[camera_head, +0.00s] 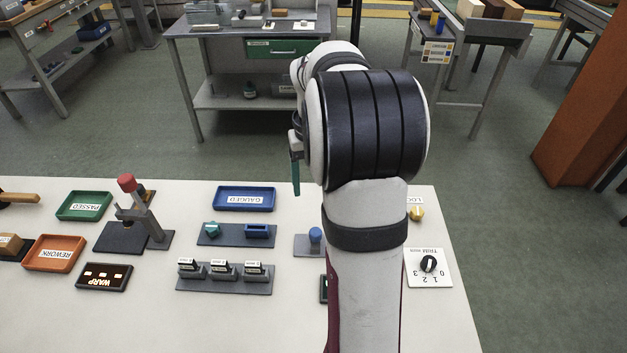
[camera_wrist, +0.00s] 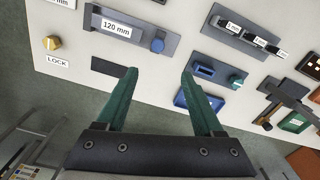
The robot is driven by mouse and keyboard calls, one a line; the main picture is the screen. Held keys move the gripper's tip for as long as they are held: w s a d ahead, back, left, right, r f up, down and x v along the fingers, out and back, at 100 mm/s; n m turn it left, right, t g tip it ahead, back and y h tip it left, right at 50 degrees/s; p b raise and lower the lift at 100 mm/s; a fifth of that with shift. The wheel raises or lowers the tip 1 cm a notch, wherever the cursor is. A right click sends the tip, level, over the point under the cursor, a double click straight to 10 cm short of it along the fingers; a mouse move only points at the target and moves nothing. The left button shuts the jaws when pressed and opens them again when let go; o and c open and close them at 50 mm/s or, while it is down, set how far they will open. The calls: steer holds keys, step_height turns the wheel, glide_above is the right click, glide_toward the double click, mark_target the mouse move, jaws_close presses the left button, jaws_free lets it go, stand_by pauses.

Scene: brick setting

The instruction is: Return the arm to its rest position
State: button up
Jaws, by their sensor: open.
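My arm rises from the bottom of the head view and bends over the right part of the white table (camera_head: 120,325). My gripper (camera_wrist: 160,74) shows in the wrist view with two green fingers spread apart and nothing between them. In the wrist view the fingers point at a bare part of the table, between a grey plate (camera_wrist: 122,31) marked 120 mm and a small blue tray (camera_wrist: 198,101).
On the table stand a blue GAUGED tray (camera_head: 244,199), a green PASSED tray (camera_head: 84,206), an orange REWORK tray (camera_head: 54,254), a red-topped press (camera_head: 140,213), a grey three-block rack (camera_head: 223,279) and a TRIM dial (camera_head: 428,265). Grey floor lies beyond the far edge.

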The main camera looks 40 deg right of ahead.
stand_by(0.3)
steer(key=s+a+r, duration=0.3)
steer(key=a, duration=0.8)
steer(key=s+a+f+y, duration=0.1)
steer(key=s+a, duration=1.5)
steer(key=shift+s+a+f+y, duration=0.25)
steer(key=shift+a+f+y, duration=0.1)
steer(key=shift+y, duration=0.05)
